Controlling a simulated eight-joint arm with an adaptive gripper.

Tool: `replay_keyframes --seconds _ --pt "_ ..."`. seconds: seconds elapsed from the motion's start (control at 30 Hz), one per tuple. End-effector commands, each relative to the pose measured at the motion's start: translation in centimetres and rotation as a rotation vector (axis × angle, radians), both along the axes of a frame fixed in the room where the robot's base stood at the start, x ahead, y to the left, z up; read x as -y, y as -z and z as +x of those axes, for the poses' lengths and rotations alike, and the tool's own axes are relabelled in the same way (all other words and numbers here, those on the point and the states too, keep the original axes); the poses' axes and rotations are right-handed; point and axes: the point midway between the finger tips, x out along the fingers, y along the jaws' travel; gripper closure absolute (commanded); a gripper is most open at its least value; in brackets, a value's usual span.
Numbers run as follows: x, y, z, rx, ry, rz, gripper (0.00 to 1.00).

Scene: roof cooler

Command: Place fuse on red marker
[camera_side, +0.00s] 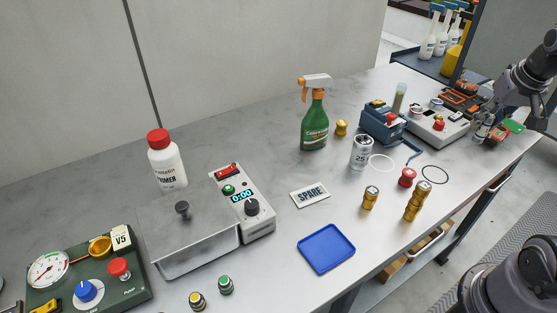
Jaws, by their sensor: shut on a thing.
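My gripper (485,123) is at the far right, over the cluttered right end of the bench. It is shut on a small pale, glassy-looking cylinder (481,131), which may be the fuse; the fingers partly hide it and it is too small to be sure. Red-orange parts (495,135) lie just behind and beside it. I cannot make out which of these, if any, is the red marker. I cannot tell whether the held piece touches anything below.
A grey box with a red button (438,128) stands left of my gripper, and a blue device (380,124) beyond it.

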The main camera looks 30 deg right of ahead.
Motion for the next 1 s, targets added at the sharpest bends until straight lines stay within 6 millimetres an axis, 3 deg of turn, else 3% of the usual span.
replay_keyframes --seconds 0.2,0.37,1.0 --pt "-2.3 0.1 -0.9 0.002 -0.062 -0.002 1.00" --pt "-3.3 0.6 -0.4 0.001 -0.078 -0.002 1.00" --pt "-9.6 6.6 7.3 0.001 -0.075 -0.003 1.00"
